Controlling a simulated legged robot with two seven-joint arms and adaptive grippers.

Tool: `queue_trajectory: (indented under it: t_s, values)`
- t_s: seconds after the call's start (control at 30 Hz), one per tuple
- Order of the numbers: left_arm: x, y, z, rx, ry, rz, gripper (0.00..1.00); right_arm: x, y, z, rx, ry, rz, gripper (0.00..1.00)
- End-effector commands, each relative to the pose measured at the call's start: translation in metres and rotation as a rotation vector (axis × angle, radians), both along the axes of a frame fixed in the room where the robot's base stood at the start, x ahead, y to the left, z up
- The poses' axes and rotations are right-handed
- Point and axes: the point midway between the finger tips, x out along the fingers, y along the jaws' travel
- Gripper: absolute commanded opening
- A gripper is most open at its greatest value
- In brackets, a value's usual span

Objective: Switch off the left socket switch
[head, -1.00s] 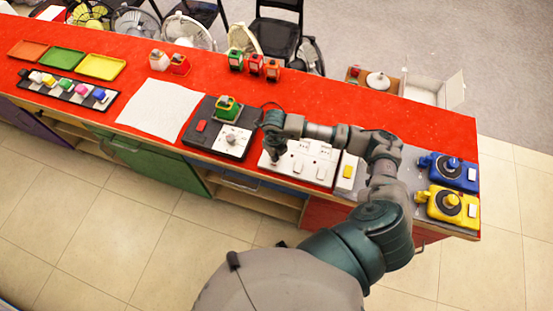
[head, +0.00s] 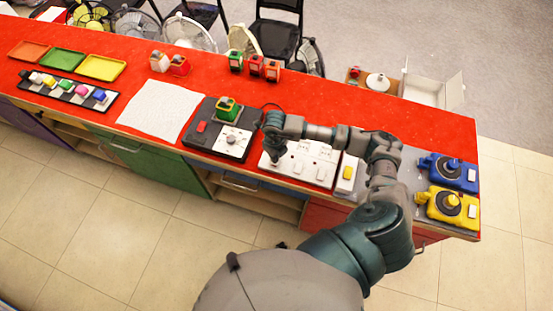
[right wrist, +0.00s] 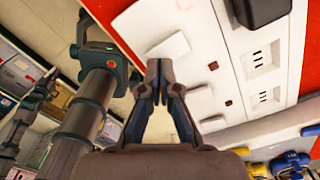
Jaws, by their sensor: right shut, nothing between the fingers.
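The white socket panel (head: 322,165) lies on the red counter. It also shows in the right wrist view (right wrist: 236,70), with several large white rocker switches, small dark red squares and socket holes. A black plug (right wrist: 258,8) sits at its left end, at the top of that view. The left socket switch (right wrist: 170,46) is close by my right fingertips. My right gripper (head: 274,156) is shut and empty, pointing down over the panel's left end. Its fingertips (right wrist: 160,68) overlap the switch's edge in the wrist view; I cannot tell if they touch. My left gripper is not clearly seen.
Left of the panel is a dark board with a white dial plate (head: 233,141) and green block (head: 227,110). A yellow-button switch (head: 347,173) stands right of it, then blue (head: 448,170) and yellow (head: 448,205) devices. The counter behind the panel is mostly clear.

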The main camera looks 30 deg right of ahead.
Motion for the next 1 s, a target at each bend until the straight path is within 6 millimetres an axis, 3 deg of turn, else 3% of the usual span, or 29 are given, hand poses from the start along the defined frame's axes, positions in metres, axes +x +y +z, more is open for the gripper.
queue_trajectory:
  t_s: [1.0]
  values:
    - [-0.001,0.0,-0.01,0.0,0.001,-0.001,0.0,0.0,0.0,-0.012,0.0,0.0,0.0,0.0]
